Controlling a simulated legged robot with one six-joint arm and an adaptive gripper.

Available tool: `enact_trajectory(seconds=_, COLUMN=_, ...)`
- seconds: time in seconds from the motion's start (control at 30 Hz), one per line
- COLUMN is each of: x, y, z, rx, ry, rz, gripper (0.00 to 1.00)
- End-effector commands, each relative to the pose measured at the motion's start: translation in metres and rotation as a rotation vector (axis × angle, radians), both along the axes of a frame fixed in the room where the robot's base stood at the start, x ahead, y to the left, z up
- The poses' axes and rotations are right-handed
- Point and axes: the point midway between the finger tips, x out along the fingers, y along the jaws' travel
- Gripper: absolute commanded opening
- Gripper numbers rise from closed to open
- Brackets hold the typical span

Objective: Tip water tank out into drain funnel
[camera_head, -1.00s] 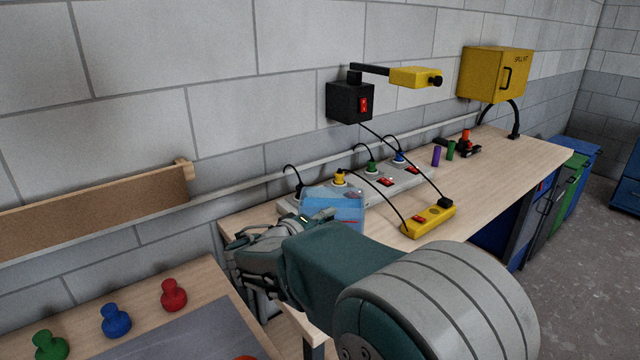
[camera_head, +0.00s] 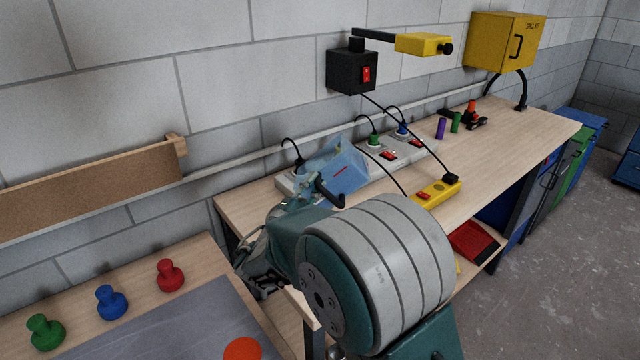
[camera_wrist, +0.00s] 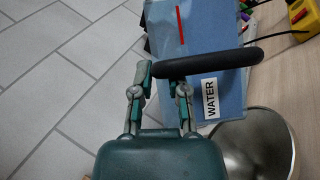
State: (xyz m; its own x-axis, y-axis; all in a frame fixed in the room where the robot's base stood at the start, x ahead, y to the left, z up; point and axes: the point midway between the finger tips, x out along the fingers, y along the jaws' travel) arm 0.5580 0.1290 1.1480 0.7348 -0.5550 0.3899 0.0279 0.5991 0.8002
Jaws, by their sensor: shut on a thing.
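The water tank is a translucent blue box (camera_head: 342,172) with a red line, tilted above the bench in the head view. In the wrist view the tank (camera_wrist: 207,45) shows a white WATER label and a black bar handle (camera_wrist: 225,62). My gripper (camera_wrist: 162,80) is shut on this handle; its fingers are mostly hidden in the head view. A round grey metal bowl, seemingly the drain funnel (camera_wrist: 262,150), lies just below the tank's label end in the wrist view. I cannot make the funnel out in the head view. No pouring water is visible.
A power strip with plugs and cords (camera_head: 390,152) and a yellow switch box (camera_head: 437,192) lie on the bench (camera_head: 490,150). A black switch box (camera_head: 352,72) hangs on the wall. Red, blue and green knobs (camera_head: 112,302) stand on the left table.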

Motion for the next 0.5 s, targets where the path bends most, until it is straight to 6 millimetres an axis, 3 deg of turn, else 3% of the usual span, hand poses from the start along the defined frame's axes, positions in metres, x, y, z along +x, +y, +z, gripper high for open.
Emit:
enact_trajectory(seconds=0.2, x=0.001, y=0.01, z=-0.002, rx=-0.244, ry=0.026, rz=0.0, gripper=0.0)
enact_trajectory(seconds=0.5, x=0.003, y=0.02, z=-0.013, rx=-0.436, ry=0.05, rz=-0.001, gripper=0.0)
